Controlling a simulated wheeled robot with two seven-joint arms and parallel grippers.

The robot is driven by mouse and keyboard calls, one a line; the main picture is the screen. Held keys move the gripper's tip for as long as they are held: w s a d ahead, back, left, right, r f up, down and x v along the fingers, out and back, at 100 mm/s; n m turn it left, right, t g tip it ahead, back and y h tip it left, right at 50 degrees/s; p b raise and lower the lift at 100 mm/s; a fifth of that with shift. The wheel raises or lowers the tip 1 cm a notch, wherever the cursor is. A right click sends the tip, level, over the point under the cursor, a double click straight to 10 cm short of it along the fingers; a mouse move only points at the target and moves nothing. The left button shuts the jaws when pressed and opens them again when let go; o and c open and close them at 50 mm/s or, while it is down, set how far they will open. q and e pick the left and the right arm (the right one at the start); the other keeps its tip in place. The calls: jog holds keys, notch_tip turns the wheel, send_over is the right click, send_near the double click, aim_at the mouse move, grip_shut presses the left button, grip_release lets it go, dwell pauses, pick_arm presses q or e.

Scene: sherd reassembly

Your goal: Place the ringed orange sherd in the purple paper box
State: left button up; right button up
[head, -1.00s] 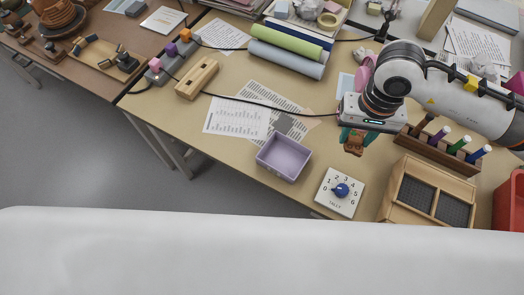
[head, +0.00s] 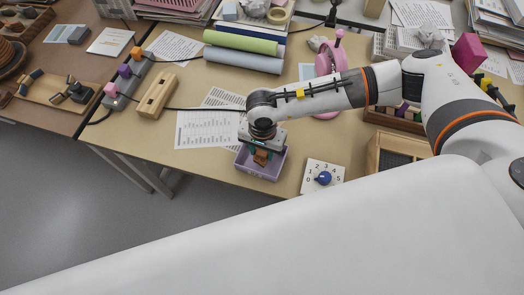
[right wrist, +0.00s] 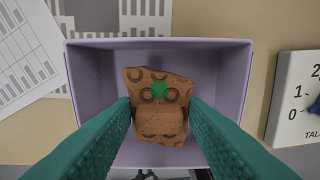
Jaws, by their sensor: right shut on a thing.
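The ringed orange sherd (right wrist: 160,105) has dark ring marks and a green dot on its face. My right gripper (right wrist: 160,112) is shut on it, with a teal finger on each side. In the right wrist view the sherd shows within the rim of the purple paper box (right wrist: 246,90). In the head view the right gripper (head: 262,153) is over the purple box (head: 262,173), and the sherd (head: 261,157) shows below it at the box opening. I cannot tell whether the sherd touches the box floor. My left gripper is not in view.
A white tally dial card (head: 323,177) with a blue knob lies right of the box. Printed sheets (head: 200,130) lie behind and left of it. A wooden block (head: 157,95) and rolled mats (head: 240,50) are farther back. The table's front edge is close to the box.

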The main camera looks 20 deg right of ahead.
notch_tip(320, 180, down, 2)
jog(key=shift+f, duration=0.2)
jog(key=o, duration=1)
jog(key=shift+r, duration=0.1)
